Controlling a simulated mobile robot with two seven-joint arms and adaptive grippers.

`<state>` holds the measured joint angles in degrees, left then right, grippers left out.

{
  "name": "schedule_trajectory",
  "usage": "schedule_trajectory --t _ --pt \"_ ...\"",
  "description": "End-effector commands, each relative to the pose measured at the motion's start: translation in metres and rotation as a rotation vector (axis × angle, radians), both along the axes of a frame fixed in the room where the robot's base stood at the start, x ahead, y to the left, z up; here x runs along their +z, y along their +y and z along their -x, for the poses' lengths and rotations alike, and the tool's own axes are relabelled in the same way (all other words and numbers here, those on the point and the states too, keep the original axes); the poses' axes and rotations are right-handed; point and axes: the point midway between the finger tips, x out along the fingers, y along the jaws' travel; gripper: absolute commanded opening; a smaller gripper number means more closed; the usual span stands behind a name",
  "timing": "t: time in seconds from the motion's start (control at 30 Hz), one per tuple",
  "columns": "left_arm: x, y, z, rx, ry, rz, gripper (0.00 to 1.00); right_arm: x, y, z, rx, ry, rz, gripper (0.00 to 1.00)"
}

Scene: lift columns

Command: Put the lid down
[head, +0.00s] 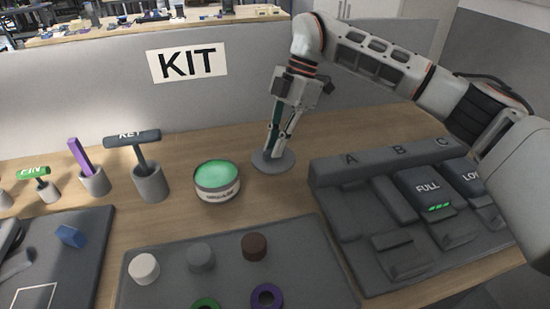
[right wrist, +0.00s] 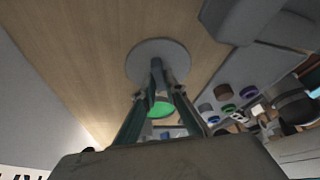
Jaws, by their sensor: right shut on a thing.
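The lid (head: 273,161) is a flat grey disc with a small knob. My right gripper (head: 275,148) points down and is shut on the knob. The lid is to the right of an open round tin (head: 217,189) with green contents, apart from it. It looks level, at or just above the wooden table; I cannot tell if it touches. My left gripper is not in view.
A grey mat (head: 225,265) with pucks and rings lies in front. A grey dock (head: 350,215) marked A, B, C stands on the right. Holders with upright tools (head: 150,185) stand left of the tin. A grey partition (head: 110,95) with a KIT sign rises behind.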

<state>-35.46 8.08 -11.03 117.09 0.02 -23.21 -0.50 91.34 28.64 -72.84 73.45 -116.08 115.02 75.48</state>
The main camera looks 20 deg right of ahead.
Motion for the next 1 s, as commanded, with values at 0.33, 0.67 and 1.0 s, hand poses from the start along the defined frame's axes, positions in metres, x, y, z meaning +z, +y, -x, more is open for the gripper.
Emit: schedule_trajectory --t 0.33,0.67,1.0 --pt "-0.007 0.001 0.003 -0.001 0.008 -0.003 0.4 -0.04 0.0 0.0 0.0 0.003 0.0 0.0" --pt "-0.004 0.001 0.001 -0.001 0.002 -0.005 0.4 -0.043 0.0 0.0 0.0 0.0 0.0 0.0" --pt "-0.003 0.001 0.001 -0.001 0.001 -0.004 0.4 -0.045 0.0 0.0 0.0 0.0 0.0 0.28"
